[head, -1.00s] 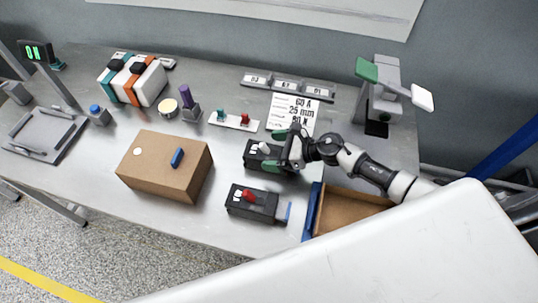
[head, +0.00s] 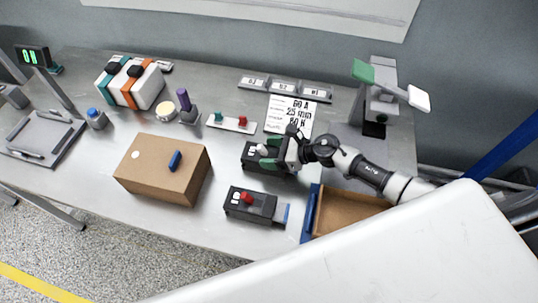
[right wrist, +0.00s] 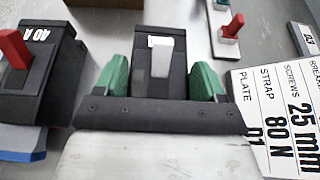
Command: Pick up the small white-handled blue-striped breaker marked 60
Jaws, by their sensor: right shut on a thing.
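The white-handled black breaker (head: 253,158) lies on the grey bench in the middle of the head view. In the right wrist view its white handle (right wrist: 161,56) stands up from the black body. Its 60 mark and its blue stripe do not show. My right gripper (head: 275,154) is shut on this breaker, its green fingers on either side of the body, also in the right wrist view (right wrist: 163,82). I cannot tell whether the breaker is off the bench. My left gripper is out of view.
A red-handled breaker (head: 248,204) marked 40 A lies just nearer. A cardboard box (head: 150,185) is left, an open tray with a blue edge (head: 311,212) right. A printed card (head: 287,112) and a small switch plate (head: 231,123) lie behind. A green-and-white stand (head: 380,95) is back right.

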